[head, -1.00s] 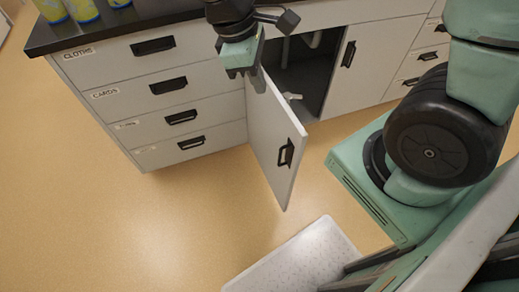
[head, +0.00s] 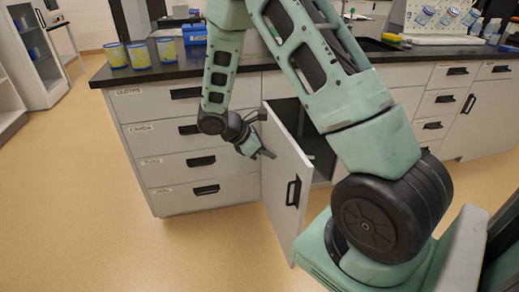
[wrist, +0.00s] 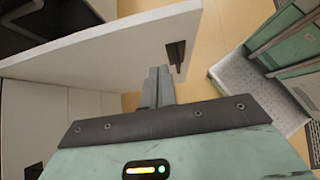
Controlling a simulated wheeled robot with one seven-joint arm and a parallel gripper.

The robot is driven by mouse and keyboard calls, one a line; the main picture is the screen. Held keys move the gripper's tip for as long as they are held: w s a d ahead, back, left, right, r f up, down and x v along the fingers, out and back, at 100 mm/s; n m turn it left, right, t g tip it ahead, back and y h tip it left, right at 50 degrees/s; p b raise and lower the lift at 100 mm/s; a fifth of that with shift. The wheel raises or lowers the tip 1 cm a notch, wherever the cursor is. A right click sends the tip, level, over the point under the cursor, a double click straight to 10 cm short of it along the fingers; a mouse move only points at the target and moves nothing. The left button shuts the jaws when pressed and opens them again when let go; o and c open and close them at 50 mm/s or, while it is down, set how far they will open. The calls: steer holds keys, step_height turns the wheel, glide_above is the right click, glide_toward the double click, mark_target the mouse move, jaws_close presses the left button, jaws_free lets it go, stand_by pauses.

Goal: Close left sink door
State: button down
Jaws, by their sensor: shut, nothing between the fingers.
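The left sink door (head: 281,172) is a white panel standing open, swung out from the cabinet, with a black handle (head: 293,191) on its outer face. My gripper (head: 269,154) is at the outer-face side of the door, near its upper part and left of the handle. Whether it touches the panel I cannot tell. In the wrist view my gripper (wrist: 158,86) is shut and empty, with the door (wrist: 110,48) beyond it and the handle (wrist: 176,54) just past the fingertips. My arm covers part of the sink cabinet opening (head: 289,112).
A drawer stack (head: 160,135) stands left of the door under the black countertop (head: 145,70). Several yellow-and-blue tubs (head: 140,55) stand on the counter. The floor (head: 100,220) at left is clear.

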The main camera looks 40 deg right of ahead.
mark_target(297, 160)
steer(key=shift+s+d+f, duration=0.45)
steer(key=shift+s+d, duration=0.1)
steer(key=shift+d, duration=0.45)
steer(key=shift+s+d+f, duration=0.5)
steer(key=shift+d, duration=0.55)
steer(key=shift+s+d+f, duration=0.45)
steer(key=shift+s+d, duration=0.1)
steer(key=shift+d, duration=0.45)
steer(key=shift+d, duration=0.1)
